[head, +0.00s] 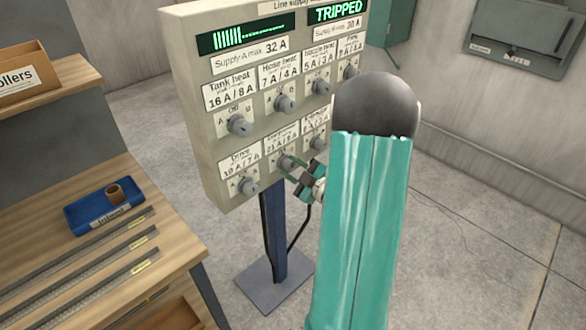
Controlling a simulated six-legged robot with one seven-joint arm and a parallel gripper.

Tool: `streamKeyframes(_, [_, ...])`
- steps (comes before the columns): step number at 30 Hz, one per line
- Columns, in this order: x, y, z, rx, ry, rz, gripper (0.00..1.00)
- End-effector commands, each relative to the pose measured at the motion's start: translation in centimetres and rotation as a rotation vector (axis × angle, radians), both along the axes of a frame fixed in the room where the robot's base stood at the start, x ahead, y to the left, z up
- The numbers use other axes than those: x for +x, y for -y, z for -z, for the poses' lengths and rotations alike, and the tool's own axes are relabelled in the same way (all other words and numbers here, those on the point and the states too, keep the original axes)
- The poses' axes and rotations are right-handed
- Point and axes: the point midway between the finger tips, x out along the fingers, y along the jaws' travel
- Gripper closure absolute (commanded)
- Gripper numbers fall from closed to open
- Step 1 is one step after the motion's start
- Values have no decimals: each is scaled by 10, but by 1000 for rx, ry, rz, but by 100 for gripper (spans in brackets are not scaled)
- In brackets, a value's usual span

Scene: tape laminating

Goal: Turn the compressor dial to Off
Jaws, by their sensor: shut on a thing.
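A beige control panel (190,110) on a blue post carries two rows of grey dials under white labels. The compressor dial (283,163) is the second one in the lower row, its label reading about 21 A / 8 A with the name blurred. My gripper (299,178) is at this dial from the lower right and is shut on it. The fingers hide part of the dial and its right-hand marks, so I cannot tell its setting. A screen (338,11) at the panel's top right reads TRIPPED in green.
The drive dial (248,187) is close on the left, and another lower-row dial (317,142) is close on the right. A wooden bench (50,255) with a blue tray (75,217) and metal strips stands at the left. A grey wall box (520,35) is at the back right.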

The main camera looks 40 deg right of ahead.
Motion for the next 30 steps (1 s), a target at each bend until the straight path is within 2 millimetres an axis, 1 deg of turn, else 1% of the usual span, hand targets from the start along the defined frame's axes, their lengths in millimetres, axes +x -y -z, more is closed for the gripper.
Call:
streamKeyframes(6, [0,0,0,-36,1,0,89])
streamKeyframes(17, [0,0,0,-39,1,0,89])
streamKeyframes(18, [0,0,0,-39,0,1,58])
streamKeyframes(20, [0,0,0,-39,1,0,46])
streamKeyframes(21, [0,0,0,-38,1,0,44])
streamKeyframes(30, [-2,0,0,-38,0,1,44])
